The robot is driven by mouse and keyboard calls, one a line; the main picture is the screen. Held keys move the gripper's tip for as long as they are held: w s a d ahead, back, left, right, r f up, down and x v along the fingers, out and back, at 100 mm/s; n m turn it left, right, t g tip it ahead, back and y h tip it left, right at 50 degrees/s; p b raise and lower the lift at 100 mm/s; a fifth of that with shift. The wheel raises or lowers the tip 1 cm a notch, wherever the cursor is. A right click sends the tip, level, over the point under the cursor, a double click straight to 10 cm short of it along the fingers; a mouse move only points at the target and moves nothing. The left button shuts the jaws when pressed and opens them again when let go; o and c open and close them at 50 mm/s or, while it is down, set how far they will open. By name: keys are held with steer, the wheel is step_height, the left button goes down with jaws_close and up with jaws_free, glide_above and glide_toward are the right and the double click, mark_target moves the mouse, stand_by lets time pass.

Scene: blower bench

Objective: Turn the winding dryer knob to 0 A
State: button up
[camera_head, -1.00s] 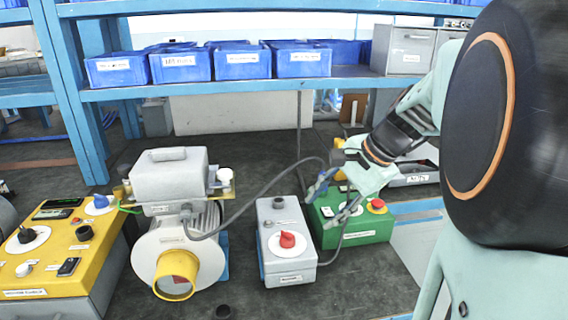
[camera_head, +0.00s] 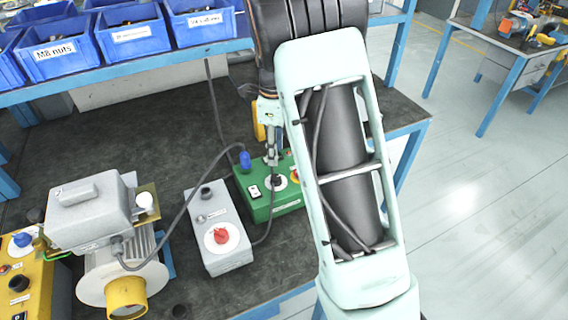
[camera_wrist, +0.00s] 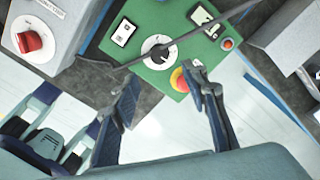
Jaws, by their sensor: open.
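A green box (camera_head: 258,207) stands on the bench with a dark knob (camera_head: 277,182) on a white dial. In the wrist view the knob (camera_wrist: 157,53) shows between and beyond the fingertips, with a white mark on it. My gripper (camera_head: 271,153) is open and empty, pointing down above the green box; its spread fingers also show in the wrist view (camera_wrist: 160,76). A grey box (camera_head: 212,255) beside it has a red knob (camera_head: 221,236). Labels and scale marks are too small to read, so I cannot tell which box is the winding dryer.
A red button on a yellow collar (camera_wrist: 180,79) sits close to the right finger. A dark cable (camera_wrist: 190,36) crosses over the green box. A motor (camera_head: 125,265) and a yellow box (camera_head: 38,295) stand left. Blue bins (camera_head: 132,36) line the shelf behind.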

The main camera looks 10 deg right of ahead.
mark_target(276, 177)
step_height(276, 177, down, 10)
steer(key=shift+f, duration=0.1)
steer(key=shift+c, duration=0.5)
jaws_close()
